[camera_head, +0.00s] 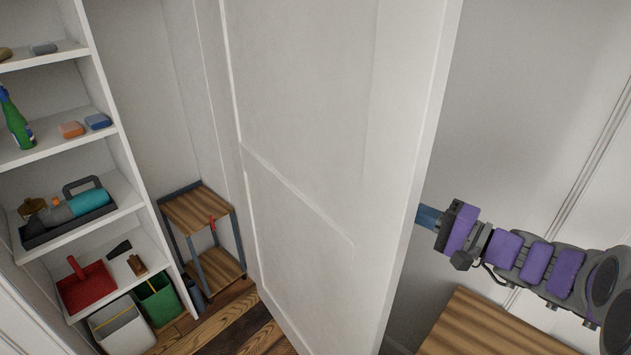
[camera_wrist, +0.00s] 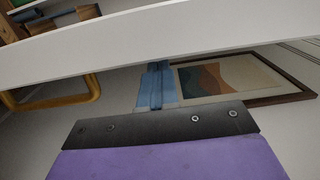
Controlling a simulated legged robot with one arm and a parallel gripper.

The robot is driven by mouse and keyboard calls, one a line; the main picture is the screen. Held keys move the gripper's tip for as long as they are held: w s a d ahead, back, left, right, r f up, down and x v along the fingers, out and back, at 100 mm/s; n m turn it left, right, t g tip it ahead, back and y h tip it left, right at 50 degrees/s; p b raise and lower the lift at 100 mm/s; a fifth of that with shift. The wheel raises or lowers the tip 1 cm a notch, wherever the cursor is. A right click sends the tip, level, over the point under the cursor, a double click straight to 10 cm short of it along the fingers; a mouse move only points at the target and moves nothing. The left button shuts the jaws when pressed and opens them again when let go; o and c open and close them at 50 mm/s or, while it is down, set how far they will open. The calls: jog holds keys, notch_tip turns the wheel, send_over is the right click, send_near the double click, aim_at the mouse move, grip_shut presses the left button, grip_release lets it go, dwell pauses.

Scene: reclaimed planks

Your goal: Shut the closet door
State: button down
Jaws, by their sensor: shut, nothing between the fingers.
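The white closet door (camera_head: 320,130) stands open, filling the middle of the head view, with its free edge toward the right. Its edge also crosses the top of the wrist view (camera_wrist: 150,38) as a white band. My gripper (camera_head: 428,217) is on the right side of the door, at its free edge. In the wrist view my blue gripper fingers (camera_wrist: 155,85) are together and empty, their tips close to the door edge. I cannot tell whether they touch it. The closet opening with white shelves (camera_head: 70,140) is left of the door.
The shelves hold a green bottle (camera_head: 15,120), sponges, a red dustpan (camera_head: 85,283) and bins. A small wooden rack (camera_head: 200,212) stands inside the closet. A wooden surface (camera_head: 490,328) lies below my arm. A framed picture (camera_wrist: 240,78) shows in the wrist view.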

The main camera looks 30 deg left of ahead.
aim_at(390, 227)
jog(key=shift+s+a, duration=0.45)
jog(key=shift+s, duration=0.65)
jog(key=shift+s+a, duration=0.5)
jog(key=shift+s, duration=0.65)
jog(key=shift+s+a, duration=0.45)
jog(key=shift+s, duration=0.65)
jog(key=s+a, duration=0.3)
jog(key=s, duration=0.3)
jog(key=shift+s+a, duration=0.2)
jog(key=shift+a, duration=0.05)
